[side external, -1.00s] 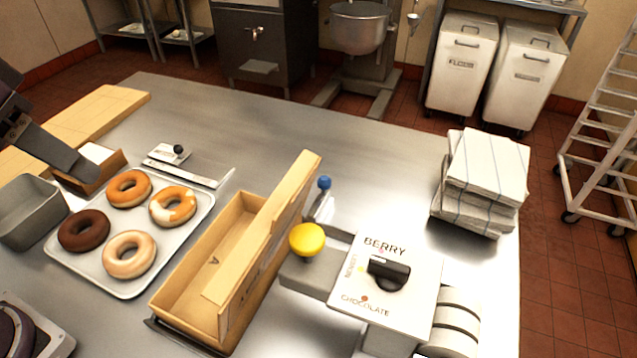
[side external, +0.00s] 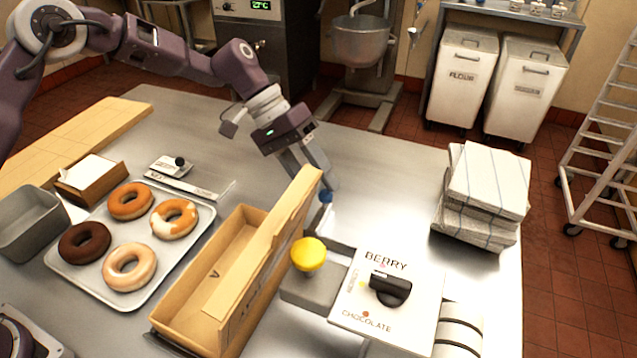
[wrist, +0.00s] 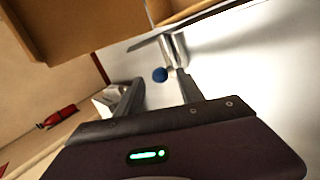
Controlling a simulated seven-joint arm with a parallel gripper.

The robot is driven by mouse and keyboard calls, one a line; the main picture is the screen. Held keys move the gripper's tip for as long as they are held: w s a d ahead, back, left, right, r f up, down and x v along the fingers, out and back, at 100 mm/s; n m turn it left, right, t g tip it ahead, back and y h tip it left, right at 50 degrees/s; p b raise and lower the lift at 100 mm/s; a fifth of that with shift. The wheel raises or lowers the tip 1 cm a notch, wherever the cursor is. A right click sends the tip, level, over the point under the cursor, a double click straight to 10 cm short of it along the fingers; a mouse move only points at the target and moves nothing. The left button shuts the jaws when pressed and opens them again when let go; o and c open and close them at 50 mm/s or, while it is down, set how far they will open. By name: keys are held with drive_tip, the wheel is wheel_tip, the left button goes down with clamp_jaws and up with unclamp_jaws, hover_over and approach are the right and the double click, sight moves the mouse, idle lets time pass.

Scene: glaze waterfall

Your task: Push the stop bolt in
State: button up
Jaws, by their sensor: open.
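The stop bolt shows as a blue ball knob (side external: 326,196) on a metal fitting behind the open box, near the yellow button (side external: 309,254). In the wrist view the blue knob (wrist: 160,74) lies just beyond and between my fingertips, at the end of a metal fitting (wrist: 174,50). My gripper (side external: 310,180) points down at the knob from behind the box lid, with its fingers apart. In the wrist view my gripper (wrist: 160,85) is open and empty. I cannot tell whether a finger touches the knob.
A long cardboard box (side external: 185,318) with a raised lid stands close beside the knob. A selector panel (side external: 345,318) with a black dial is to the right. A tray (side external: 135,302) of doughnuts is left. Stacked cloths (side external: 487,185) lie at right; the table behind is clear.

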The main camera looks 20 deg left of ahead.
drive_tip(key=shift+s+d+f, duration=0.1)
drive_tip(key=shift+d+f, duration=0.25)
drive_tip(key=shift+f, duration=0.1)
clamp_jaws()
idle(1.1)
